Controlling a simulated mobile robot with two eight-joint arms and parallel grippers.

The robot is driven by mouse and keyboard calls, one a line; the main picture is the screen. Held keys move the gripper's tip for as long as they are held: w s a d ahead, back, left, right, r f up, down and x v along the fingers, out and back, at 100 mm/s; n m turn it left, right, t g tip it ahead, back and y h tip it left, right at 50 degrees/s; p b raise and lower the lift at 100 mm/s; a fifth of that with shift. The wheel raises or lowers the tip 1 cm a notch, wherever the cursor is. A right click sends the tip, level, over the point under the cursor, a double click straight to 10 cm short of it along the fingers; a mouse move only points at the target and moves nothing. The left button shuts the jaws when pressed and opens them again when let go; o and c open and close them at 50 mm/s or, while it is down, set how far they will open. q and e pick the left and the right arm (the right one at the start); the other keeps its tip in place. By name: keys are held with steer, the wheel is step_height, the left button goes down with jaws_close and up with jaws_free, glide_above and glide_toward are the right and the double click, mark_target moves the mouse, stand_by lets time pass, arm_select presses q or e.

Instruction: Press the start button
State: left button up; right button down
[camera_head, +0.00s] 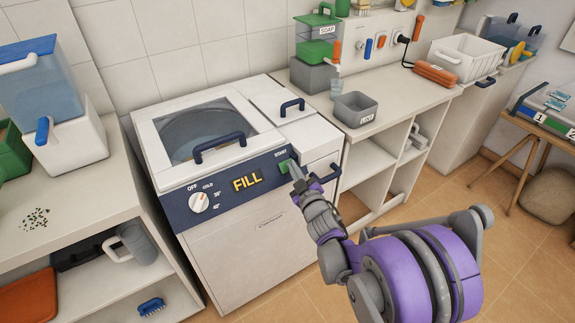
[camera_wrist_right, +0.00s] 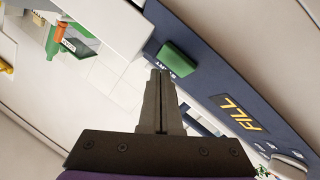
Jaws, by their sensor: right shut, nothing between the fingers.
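The green start button (camera_head: 284,167) sits at the right end of the dark blue control panel (camera_head: 236,184) on the white washing machine's front. The button shows in the right wrist view (camera_wrist_right: 178,60) as a raised green block beside the word START. My right gripper (camera_head: 293,168) is shut and empty, its fingertips close by the button and partly covering it in the head view. In the right wrist view the closed fingertips (camera_wrist_right: 160,73) appear just beside the button; I cannot tell whether they touch it. My left gripper is not in view.
The panel also has a white dial (camera_head: 199,202) and a lit FILL display (camera_head: 247,179). The lid handle (camera_head: 219,147) and a dark blue handle (camera_head: 325,174) right of the button stick out nearby.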

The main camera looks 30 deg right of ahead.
steer(key=shift+s+r, duration=0.1)
arm_select(q)
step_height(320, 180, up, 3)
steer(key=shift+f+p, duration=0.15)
steer(key=shift+p, duration=1)
arm_select(e)
steer(key=s+r, duration=0.3)
steer(key=shift+s+d+r, duration=0.1)
steer(key=shift+s+r, duration=0.15)
steer(key=shift+s, duration=0.05)
